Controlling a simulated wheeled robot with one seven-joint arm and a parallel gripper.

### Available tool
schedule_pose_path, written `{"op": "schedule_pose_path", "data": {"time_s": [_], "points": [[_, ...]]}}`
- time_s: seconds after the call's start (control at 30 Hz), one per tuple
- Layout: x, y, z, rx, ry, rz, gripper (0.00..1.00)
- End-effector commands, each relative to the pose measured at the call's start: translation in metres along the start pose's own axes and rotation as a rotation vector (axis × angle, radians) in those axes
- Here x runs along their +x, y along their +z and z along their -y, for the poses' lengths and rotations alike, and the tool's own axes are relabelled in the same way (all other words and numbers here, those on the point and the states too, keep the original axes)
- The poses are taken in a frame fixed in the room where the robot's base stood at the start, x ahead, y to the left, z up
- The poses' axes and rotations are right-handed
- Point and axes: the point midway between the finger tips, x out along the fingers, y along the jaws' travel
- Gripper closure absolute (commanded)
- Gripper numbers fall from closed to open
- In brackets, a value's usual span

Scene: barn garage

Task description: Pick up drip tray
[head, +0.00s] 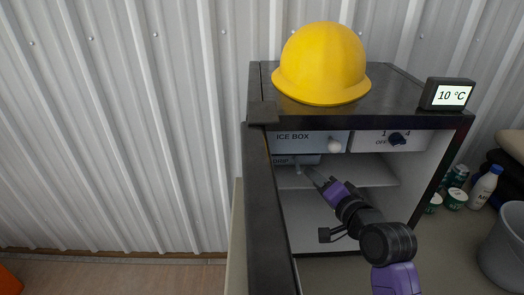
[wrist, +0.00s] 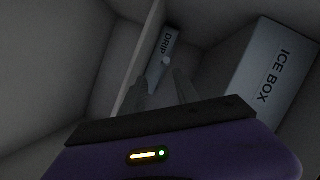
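The drip tray (head: 281,160) is a pale, shallow drawer-like piece marked DRIP, just under the ice box inside the open fridge. In the wrist view its labelled front (wrist: 163,44) is ahead of my fingers, with a small light knob on it. My gripper (head: 306,172) reaches into the fridge with its fingertips close to the tray's front, near the knob. In the wrist view the two fingers (wrist: 163,82) are apart with a gap between them. I cannot tell whether they touch the knob. The rest of the tray behind its front is hidden.
The ice box (head: 300,140) is above the tray. The open fridge door (head: 268,225) stands at the left. A dial panel (head: 375,141) is at the upper right. A yellow hard hat (head: 322,65) and thermometer display (head: 447,94) sit on top. A shelf (head: 365,176) lies below.

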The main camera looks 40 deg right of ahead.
Motion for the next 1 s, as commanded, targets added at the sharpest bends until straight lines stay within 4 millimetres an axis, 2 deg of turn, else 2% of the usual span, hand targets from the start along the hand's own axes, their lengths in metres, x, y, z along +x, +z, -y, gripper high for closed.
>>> {"op": "schedule_pose_path", "data": {"time_s": [0.1,0.47,0.7,0.8,1.0], "points": [[0.007,-0.009,0.005,0.024,-0.003,-0.002,0.63],[0.041,-0.011,0.007,0.027,-0.004,0.0,0.63],[0.074,-0.011,0.008,0.027,-0.003,0.001,0.63],[0.082,-0.011,0.008,0.025,-0.004,-0.001,0.63],[0.084,-0.011,0.007,0.025,-0.004,-0.001,0.63]]}}
